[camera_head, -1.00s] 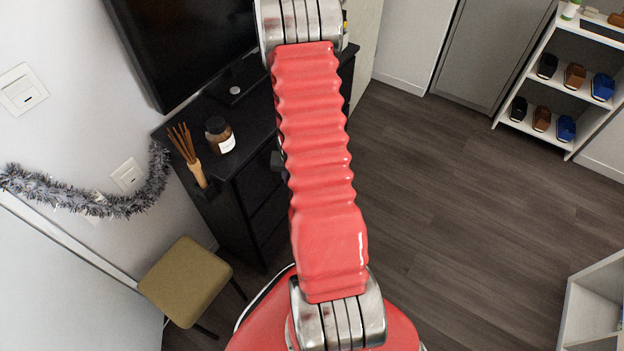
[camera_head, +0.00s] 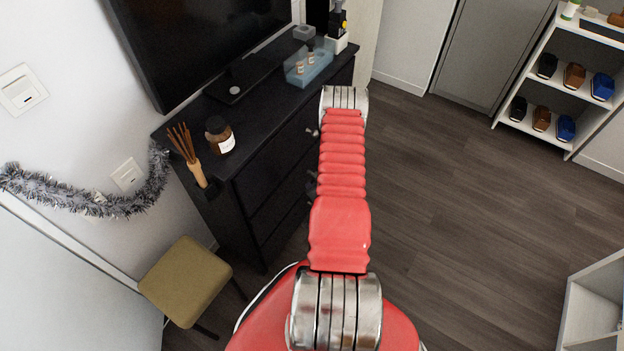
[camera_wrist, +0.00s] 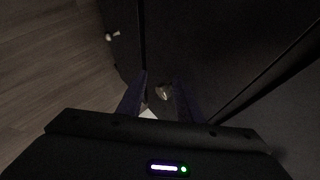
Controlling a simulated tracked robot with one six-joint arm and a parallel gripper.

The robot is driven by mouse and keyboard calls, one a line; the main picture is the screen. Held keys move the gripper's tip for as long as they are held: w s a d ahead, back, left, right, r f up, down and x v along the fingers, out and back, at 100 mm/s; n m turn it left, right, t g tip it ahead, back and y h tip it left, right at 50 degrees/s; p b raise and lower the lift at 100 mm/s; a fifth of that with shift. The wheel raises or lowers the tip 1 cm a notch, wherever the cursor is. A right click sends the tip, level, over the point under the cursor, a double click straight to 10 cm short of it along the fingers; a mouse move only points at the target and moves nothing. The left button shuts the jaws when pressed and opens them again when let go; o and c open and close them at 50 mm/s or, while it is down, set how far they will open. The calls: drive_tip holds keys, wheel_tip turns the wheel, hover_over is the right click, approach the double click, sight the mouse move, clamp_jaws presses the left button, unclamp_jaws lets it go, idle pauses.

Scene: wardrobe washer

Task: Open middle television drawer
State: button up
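The black television dresser (camera_head: 262,165) stands against the wall under the television, its drawer fronts appearing closed. A knob (camera_head: 312,132) shows on its upper front, left of my red arm. In the wrist view, a round metal knob (camera_wrist: 163,91) on a dark drawer front (camera_wrist: 215,60) lies between the fingertips of my gripper (camera_wrist: 160,93). This drawer front, between two seams, appears to be the middle one. The fingers are apart, one on each side of the knob; contact with it is not visible. In the head view the gripper is mostly hidden behind my arm.
Another knob (camera_wrist: 112,36) shows on the neighbouring front. A bottle (camera_head: 220,135), a reed diffuser (camera_head: 190,155) and a blue tray (camera_head: 308,66) stand on the dresser. A stool (camera_head: 186,282) is at lower left. The wooden floor (camera_head: 440,190) to the right is clear.

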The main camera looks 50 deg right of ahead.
drive_tip(key=s+m+t+h, duration=0.1)
drive_tip(key=m, duration=0.1)
drive_tip(key=s+a+m+t+h, duration=0.1)
drive_tip(key=s+m+h, duration=0.1)
drive_tip(key=s+a+m+t+h, duration=0.1)
drive_tip(key=s+m+t, duration=0.1)
drive_tip(key=m, duration=0.1)
drive_tip(key=shift+s+a+f, duration=0.15)
drive_tip(key=shift+s+f, duration=0.05)
drive_tip(key=x, duration=1.3)
drive_tip(key=shift+w+d, duration=0.3)
drive_tip(key=shift+d, duration=0.05)
drive_tip(key=shift+r, duration=0.15)
drive_tip(key=shift+c, duration=0.3)
drive_tip(key=c, duration=0.7)
drive_tip(key=shift+a, duration=0.2)
clamp_jaws()
drive_tip(key=shift+s, duration=0.1)
